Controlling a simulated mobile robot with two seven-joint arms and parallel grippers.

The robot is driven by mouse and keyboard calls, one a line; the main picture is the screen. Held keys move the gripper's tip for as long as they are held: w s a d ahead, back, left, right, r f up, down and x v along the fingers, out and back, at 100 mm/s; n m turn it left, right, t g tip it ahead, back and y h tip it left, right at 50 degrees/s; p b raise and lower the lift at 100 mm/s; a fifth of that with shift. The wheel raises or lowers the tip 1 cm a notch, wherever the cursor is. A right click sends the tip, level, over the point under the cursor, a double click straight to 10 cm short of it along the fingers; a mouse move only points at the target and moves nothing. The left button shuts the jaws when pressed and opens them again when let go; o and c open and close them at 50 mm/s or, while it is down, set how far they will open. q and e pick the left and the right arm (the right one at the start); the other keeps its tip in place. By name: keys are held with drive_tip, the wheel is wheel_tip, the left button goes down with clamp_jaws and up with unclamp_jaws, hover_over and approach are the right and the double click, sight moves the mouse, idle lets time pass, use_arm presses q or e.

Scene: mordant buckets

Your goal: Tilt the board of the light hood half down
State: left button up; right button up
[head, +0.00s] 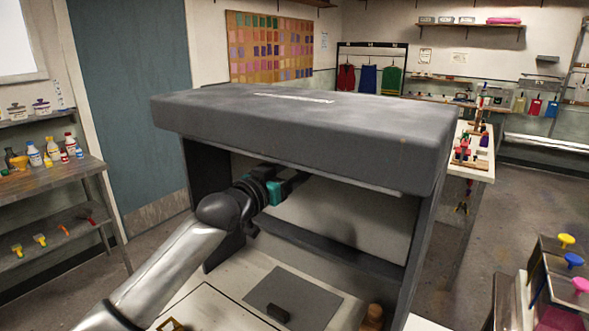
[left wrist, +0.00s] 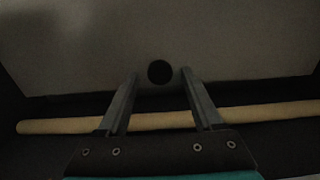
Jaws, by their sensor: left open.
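The grey light hood (head: 300,122) stands on the bench, its open front facing me. Its pale board (head: 345,212) shows at the back inside; the hood's roof hides its upper part. In the left wrist view the board (left wrist: 240,45) fills the upper half, with a round black knob (left wrist: 159,72) on it. My left gripper (head: 296,184) reaches into the hood from the left. It is open, and its fingertips (left wrist: 159,77) lie either side of the knob in the picture. I cannot tell whether they touch it. My right gripper is not in view.
A wooden rod (left wrist: 260,113) runs across below the board, behind my fingers. On the hood's floor lies a dark grey mat (head: 310,298) with a small dark block (head: 278,313). A brown bottle (head: 372,317) stands by the right wall.

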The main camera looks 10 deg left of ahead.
use_arm(q)
clamp_jaws()
idle(0.6)
idle(0.9)
